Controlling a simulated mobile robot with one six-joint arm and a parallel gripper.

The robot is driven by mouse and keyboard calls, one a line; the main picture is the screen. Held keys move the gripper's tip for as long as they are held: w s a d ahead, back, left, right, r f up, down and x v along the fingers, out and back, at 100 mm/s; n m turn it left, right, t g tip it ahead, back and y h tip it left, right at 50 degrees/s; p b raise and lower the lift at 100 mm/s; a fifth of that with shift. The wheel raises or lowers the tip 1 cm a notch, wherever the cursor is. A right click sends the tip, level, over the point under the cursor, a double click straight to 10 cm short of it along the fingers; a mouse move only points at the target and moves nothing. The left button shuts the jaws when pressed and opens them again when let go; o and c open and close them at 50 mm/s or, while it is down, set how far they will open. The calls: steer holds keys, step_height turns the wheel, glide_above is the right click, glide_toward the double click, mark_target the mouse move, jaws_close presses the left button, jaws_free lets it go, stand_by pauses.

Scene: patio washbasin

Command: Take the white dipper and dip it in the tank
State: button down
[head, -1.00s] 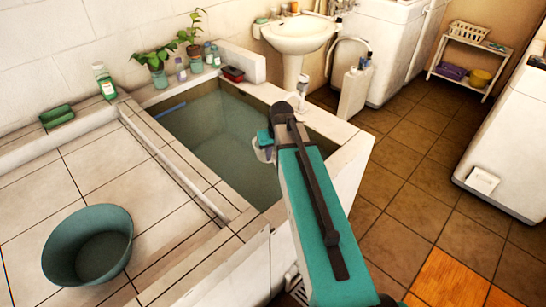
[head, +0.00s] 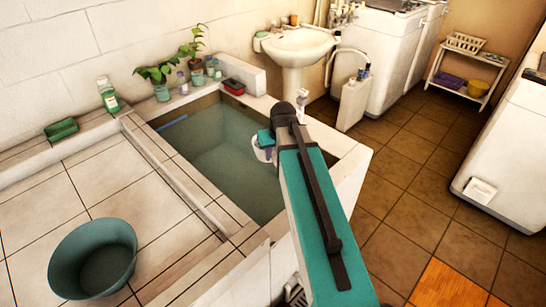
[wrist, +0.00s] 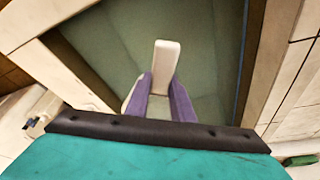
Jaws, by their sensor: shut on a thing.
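The tank (head: 350,160) is a tiled basin of greenish water, in the middle of the head view. The white dipper (head: 262,153) shows beside my arm, over the right part of the tank, partly hidden by the arm. In the wrist view my gripper's purple fingers (wrist: 161,84) are shut on the white dipper (wrist: 165,58), with a pale upright part between them and the tank water behind. Most of its cup is hidden there by my wrist. I cannot tell whether the dipper touches the water.
A teal bowl (head: 93,258) stands on the tiled ledge at left. Potted plants (head: 160,80), bottles and a red box (head: 233,87) line the tank's back edge. A white sink (head: 297,45) stands behind. Brown floor is open at right.

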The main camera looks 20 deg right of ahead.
steer(key=shift+t, duration=0.3)
steer(key=shift+r+p, duration=1.4)
steer(key=shift+r, duration=1.75)
